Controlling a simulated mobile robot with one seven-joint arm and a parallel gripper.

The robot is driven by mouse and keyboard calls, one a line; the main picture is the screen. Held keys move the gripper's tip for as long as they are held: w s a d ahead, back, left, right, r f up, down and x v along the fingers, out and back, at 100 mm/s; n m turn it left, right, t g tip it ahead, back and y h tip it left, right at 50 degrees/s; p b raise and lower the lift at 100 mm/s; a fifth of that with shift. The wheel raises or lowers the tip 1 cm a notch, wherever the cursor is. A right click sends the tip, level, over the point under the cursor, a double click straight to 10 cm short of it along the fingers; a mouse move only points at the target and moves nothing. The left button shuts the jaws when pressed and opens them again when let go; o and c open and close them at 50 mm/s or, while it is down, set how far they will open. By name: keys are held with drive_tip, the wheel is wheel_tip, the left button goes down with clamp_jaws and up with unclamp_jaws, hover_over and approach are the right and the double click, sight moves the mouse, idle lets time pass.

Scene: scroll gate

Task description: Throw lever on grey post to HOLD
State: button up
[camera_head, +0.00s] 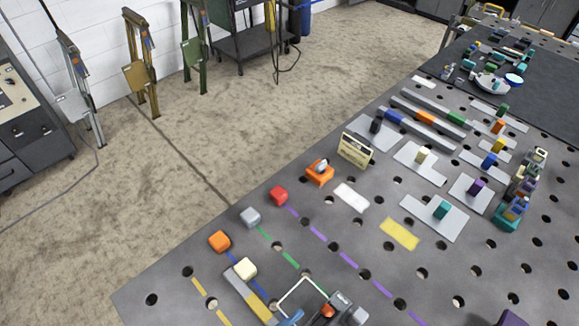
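A grey post (81,88) stands on the floor by the white wall at the upper left, the leftmost of three similar posts. It has a pale grey plate on its lower half and small orange and blue parts near its top. I cannot tell which part is the lever or how it is set. No HOLD marking is readable. My gripper is not in view.
A gold post (141,68) and an olive post (193,50) stand to its right. A dark cabinet (28,120) stands to its left, with a cable on the floor. A perforated table (290,215) with many small parts fills the right.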

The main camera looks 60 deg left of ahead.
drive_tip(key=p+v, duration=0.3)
drive_tip(key=p, duration=0.3)
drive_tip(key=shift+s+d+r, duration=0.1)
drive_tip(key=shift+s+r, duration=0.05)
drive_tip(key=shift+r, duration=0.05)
idle(0.4)
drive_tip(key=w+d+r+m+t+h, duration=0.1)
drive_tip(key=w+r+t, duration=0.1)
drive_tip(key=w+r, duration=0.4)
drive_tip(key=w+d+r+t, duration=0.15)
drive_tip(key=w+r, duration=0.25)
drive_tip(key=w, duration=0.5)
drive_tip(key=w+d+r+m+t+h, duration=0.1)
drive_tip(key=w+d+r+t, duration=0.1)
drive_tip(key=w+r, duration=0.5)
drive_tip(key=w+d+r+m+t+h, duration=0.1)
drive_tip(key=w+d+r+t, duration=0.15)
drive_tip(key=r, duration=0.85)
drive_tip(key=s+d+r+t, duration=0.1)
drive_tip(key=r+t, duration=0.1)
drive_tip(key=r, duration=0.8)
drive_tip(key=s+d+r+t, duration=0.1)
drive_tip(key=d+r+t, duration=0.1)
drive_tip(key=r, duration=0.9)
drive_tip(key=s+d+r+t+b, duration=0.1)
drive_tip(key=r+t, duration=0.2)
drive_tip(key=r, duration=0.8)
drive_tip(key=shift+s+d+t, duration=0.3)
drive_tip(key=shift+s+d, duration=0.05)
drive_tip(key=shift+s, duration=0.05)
